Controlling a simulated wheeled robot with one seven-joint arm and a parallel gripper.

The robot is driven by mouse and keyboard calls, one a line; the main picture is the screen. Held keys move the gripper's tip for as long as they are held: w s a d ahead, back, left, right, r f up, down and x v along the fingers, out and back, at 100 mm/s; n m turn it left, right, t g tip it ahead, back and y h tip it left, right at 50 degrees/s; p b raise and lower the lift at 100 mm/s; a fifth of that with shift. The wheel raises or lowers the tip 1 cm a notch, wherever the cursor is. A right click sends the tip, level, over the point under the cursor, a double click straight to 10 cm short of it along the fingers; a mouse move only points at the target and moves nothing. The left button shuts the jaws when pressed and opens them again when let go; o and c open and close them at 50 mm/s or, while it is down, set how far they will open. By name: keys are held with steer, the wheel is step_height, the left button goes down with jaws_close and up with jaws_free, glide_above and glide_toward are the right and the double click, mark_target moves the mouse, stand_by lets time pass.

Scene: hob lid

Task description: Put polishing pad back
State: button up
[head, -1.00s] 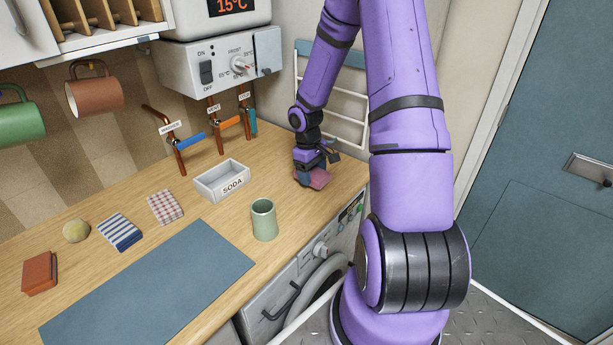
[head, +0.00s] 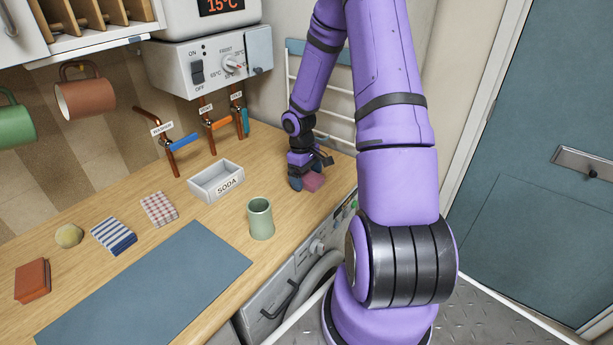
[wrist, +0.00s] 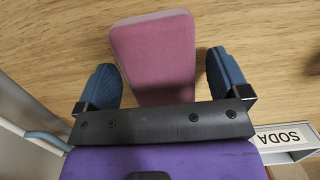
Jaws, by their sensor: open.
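A pink, block-shaped pad (head: 314,183), which I take to be the polishing pad, lies on the wooden worktop near its far right end. It also shows in the wrist view (wrist: 155,55), with a darker pink top and a paler side. My gripper (head: 305,181) is down at the pad. In the wrist view its two blue fingers (wrist: 162,68) stand on either side of the pad, with a gap of bare wood on both sides. The gripper is open. In the head view the gripper hides part of the pad.
A white SODA tray (head: 216,181) and a green cup (head: 260,219) stand left of my gripper. Further left are folded cloths (head: 113,235), a round sponge (head: 68,236), a rust-red block (head: 32,281) and a blue-grey mat (head: 150,290). A white rack (head: 322,95) is behind my arm.

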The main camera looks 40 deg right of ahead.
steer(key=a+r+t+h, duration=0.1)
steer(key=a+r, duration=0.2)
steer(key=r, duration=0.7)
steer(key=a+r, duration=0.3)
steer(key=r, duration=0.7)
steer(key=s+a+r+m+t, duration=0.1)
steer(key=s+a+r+t, duration=0.1)
steer(key=s+a+r, duration=0.45)
steer(key=s+a+r+t, duration=0.2)
steer(key=s+a+r, duration=0.2)
steer(key=a+r, duration=0.4)
steer(key=s+a+r+t+y, duration=0.1)
steer(key=s+a+r+t, duration=0.1)
steer(key=s, duration=0.7)
steer(key=shift+s+a+r+m, duration=0.3)
steer(key=shift+a+r, duration=0.25)
steer(key=shift+r, duration=0.4)
